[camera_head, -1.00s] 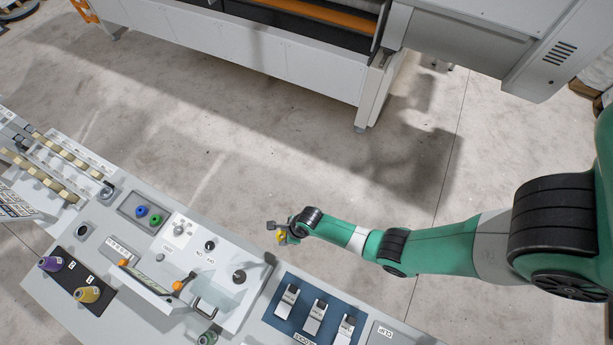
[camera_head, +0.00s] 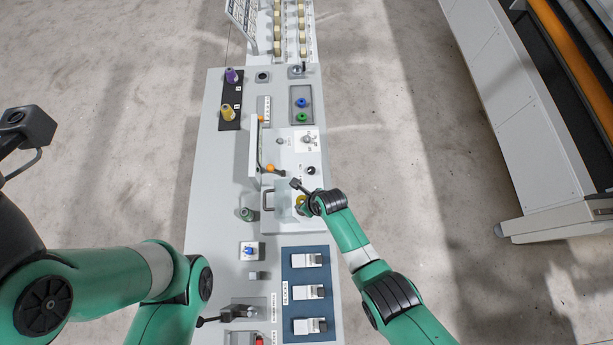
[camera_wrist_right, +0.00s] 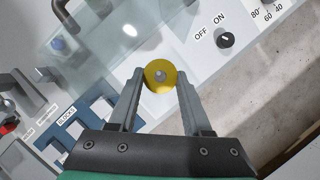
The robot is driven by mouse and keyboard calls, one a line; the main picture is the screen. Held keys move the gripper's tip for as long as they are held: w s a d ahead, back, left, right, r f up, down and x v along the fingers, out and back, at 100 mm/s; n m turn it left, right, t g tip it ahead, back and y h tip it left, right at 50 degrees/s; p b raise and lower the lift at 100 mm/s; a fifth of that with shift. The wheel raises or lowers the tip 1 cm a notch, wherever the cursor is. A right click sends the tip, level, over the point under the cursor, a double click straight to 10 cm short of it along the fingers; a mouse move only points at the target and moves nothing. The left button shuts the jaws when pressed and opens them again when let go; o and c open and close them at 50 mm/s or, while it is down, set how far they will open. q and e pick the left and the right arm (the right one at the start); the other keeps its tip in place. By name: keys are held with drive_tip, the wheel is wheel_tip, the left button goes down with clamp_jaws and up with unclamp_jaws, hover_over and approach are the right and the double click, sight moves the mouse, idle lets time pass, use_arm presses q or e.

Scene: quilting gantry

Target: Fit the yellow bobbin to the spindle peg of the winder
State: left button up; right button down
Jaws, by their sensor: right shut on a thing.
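My right gripper (camera_head: 302,203) is at the right edge of the control panel, shut on the yellow bobbin (camera_head: 299,200). In the right wrist view, the bobbin (camera_wrist_right: 151,71) sits face-on between the two fingertips of this gripper (camera_wrist_right: 160,82), with a small grey round spot at its centre. I cannot tell whether that spot is the bobbin's hub or the peg's tip. The winder (camera_head: 284,187) is the pale unit under the gripper. Its spindle peg is not clearly visible, so I cannot tell whether the bobbin is around it or above it.
An OFF/ON knob (camera_wrist_right: 225,40) is near the bobbin. A tray (camera_head: 292,93) with blue and green bobbins, purple (camera_head: 232,75) and yellow (camera_head: 228,113) thread cones and a blue block rack (camera_head: 291,292) are on the panel. Bare floor lies to its right.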

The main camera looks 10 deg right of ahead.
use_arm(q)
drive_tip(key=shift+f+b, duration=2.8)
drive_tip(key=shift+b, duration=0.05)
use_arm(e)
drive_tip(key=shift+f, duration=2.95)
use_arm(q)
drive_tip(key=shift+f+b, duration=1.7)
use_arm(e)
drive_tip(key=shift+f, duration=1.8)
drive_tip(key=shift+c, duration=1.3)
unclamp_jaws()
